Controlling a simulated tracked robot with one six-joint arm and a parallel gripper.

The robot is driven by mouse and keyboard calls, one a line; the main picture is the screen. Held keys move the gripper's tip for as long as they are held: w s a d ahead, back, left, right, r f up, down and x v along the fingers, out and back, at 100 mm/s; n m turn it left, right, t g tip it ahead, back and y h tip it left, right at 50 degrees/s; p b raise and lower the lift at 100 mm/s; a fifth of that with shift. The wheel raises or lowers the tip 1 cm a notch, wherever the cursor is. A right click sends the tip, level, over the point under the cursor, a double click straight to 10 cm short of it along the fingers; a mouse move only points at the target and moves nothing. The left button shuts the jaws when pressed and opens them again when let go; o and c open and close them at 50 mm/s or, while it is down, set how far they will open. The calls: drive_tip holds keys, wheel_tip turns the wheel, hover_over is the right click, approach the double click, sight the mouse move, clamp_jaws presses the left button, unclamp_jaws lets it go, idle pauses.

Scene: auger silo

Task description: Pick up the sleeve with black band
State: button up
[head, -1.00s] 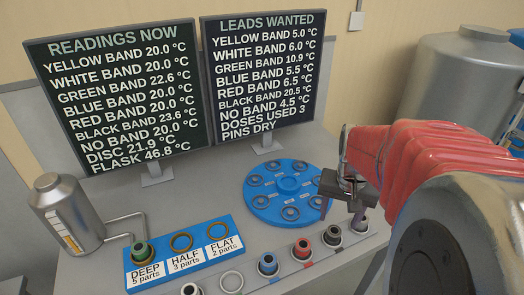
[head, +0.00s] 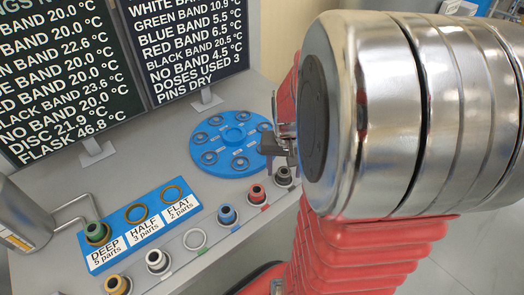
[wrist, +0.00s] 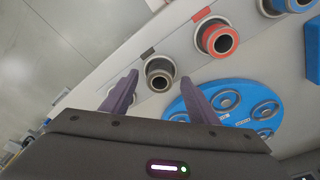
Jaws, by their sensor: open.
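The black-band sleeve (head: 283,176) stands upright in the rail, at the right end of the visible row, beside the red-band sleeve (head: 257,193). In the wrist view, the black-band sleeve (wrist: 160,75) shows between and beyond the fingertips, with a dark mark on the rail beside it. My gripper (wrist: 159,80) is open and empty, one finger to each side of that sleeve in the picture; the gap in depth is hard to judge. In the head view my gripper (head: 280,140) is just above and behind the sleeve, partly hidden by my arm.
A blue disc (head: 235,118) with several ringed holes lies close behind the row. Blue-band (head: 227,215), white-band (head: 158,260) and yellow-band (head: 118,286) sleeves stand leftward, with one empty seat (head: 195,239). A green-band sleeve (head: 97,232) sits in the blue DEEP tray.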

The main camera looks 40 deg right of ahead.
drive_tip(key=shift+f, duration=0.4)
clamp_jaws()
idle(0.8)
